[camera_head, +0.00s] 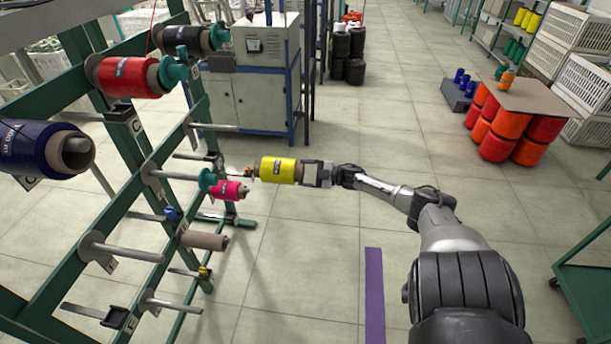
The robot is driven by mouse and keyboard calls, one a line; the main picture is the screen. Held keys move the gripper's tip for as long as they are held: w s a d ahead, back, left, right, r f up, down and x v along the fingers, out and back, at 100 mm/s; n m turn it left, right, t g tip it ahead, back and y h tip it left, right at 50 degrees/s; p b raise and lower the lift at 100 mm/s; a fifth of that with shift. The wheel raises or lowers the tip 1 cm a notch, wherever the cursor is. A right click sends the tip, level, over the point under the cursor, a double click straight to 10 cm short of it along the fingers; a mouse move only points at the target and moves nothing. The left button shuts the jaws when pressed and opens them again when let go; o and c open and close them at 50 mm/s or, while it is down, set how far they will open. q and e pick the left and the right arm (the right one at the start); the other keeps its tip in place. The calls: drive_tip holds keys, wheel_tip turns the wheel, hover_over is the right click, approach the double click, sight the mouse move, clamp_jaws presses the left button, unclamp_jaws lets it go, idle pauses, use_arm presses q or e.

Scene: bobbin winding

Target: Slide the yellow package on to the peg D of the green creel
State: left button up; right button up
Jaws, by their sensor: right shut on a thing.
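The yellow package (277,170) is held in the air, lying roughly level, to the right of the green creel (66,292). My right gripper (312,174) is shut on its right end, and its arm comes in from the lower right. The package's left end faces the creel, close to the pink package (229,191) in the picture. Bare grey pegs stick out to the right, including an upper one (212,127), a middle one (172,174) and a lower one (128,252). I cannot read which peg is D. My left gripper is not in view.
A red package (128,78), a dark blue package (40,148), a black package (185,38) and a bare brown tube (204,240) sit on the creel. A grey cabinet (250,95) stands behind. The tiled floor in the middle is clear.

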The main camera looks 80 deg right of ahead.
drive_tip(key=shift+d, duration=0.1)
drive_tip(key=w+d+r+b, duration=0.1)
drive_tip(key=d+r+b, duration=0.6)
drive_tip(key=d+b, duration=0.3)
drive_tip(key=shift+d+b, duration=0.35)
drive_tip(key=shift+d, duration=0.2)
drive_tip(key=shift+w+r, duration=0.1)
